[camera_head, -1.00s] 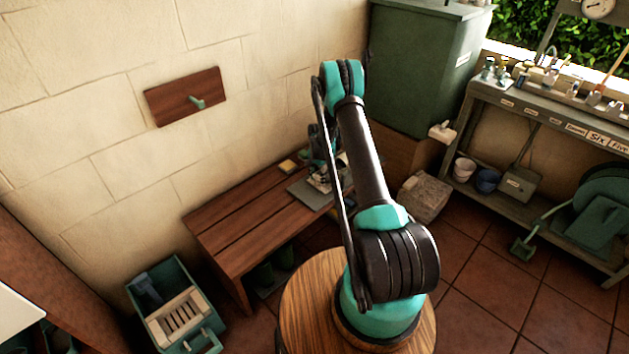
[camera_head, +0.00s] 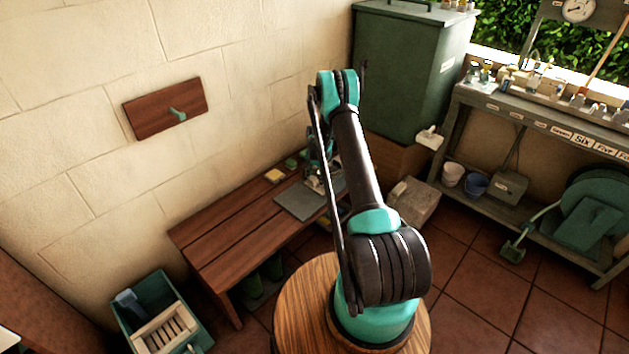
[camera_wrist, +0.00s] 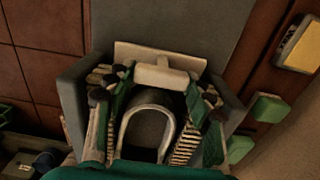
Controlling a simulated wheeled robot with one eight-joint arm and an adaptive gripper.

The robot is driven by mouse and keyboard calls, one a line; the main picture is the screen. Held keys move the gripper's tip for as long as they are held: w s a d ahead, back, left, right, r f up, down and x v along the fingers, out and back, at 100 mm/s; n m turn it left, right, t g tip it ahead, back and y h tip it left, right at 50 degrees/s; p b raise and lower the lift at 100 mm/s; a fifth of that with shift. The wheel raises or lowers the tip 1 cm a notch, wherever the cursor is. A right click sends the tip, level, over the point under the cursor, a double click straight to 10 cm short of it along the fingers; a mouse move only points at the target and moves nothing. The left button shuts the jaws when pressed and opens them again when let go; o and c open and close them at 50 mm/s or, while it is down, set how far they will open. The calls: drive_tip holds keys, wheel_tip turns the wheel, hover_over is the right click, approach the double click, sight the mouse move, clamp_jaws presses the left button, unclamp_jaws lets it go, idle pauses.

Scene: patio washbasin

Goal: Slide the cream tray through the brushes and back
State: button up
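In the wrist view, the cream tray (camera_wrist: 160,54) shows as a flat pale plate with a raised cream block (camera_wrist: 160,76) across it. My gripper (camera_head: 318,178) is over the base, small and mostly behind my arm. Its fingertips blend with the brushes, so its opening and any contact are unclear.
A yellow sponge (camera_head: 275,176) and a green block (camera_head: 290,163) lie on the wooden bench (camera_head: 228,232) near the wall. A green crate (camera_head: 192,335) stands on the floor at lower left. A stone block (camera_head: 414,203) stands right of the bench. The bench's left part is clear.

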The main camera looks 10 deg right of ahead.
drive_tip(key=shift+o, duration=1.4)
drive_tip(key=shift+a, duration=0.1)
drive_tip(key=shift+s, duration=0.1)
wheel_tip(320, 180, up, 12)
